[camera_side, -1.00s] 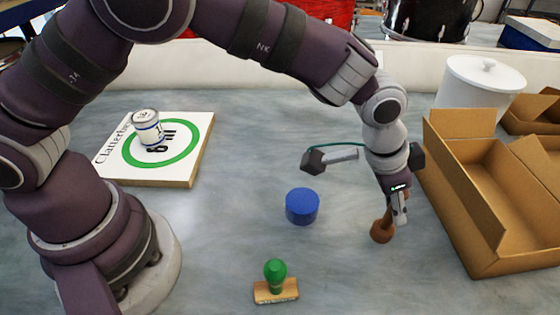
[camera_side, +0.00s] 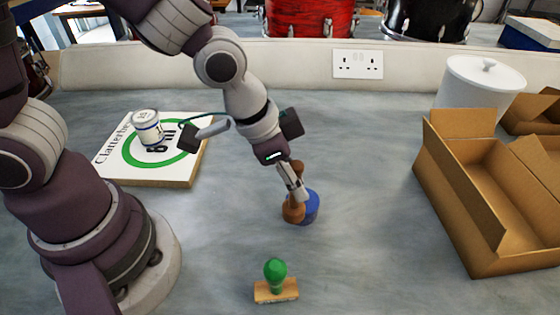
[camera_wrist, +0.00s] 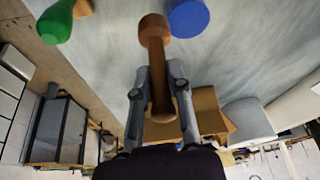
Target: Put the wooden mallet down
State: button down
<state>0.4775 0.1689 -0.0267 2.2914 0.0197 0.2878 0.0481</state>
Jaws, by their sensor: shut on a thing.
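The wooden mallet (camera_side: 293,212) is brown, with a rounded head and a handle. My gripper (camera_side: 293,182) is shut on its handle. In the wrist view the mallet (camera_wrist: 154,28) stretches out between the fingers of my gripper (camera_wrist: 160,88), with its head beyond the fingertips. In the side view the mallet's head is low, in front of the blue cylinder (camera_side: 313,207) and partly hiding it. I cannot tell whether the head touches the bench or the cylinder.
A green-handled stamp (camera_side: 276,280) stands near the front. A board with a green ring (camera_side: 186,172) lies at left, bearing a can (camera_side: 147,128). An open cardboard box (camera_side: 470,220) and a white lidded pot (camera_side: 483,88) stand at right. The bench between cylinder and box is clear.

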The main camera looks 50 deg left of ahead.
jog(key=w+a+r+n+y, duration=0.2)
jog(key=w+a+n, duration=0.4)
jog(key=w+a, duration=0.85)
jog(key=f, duration=0.7)
jog(key=shift+a, duration=0.2)
jog(key=shift+f+t, duration=0.25)
jog(key=shift+t, duration=0.05)
jog(key=shift+f, duration=0.1)
jog(key=c, duration=1.1)
grip_release()
jog(key=shift+o, duration=0.2)
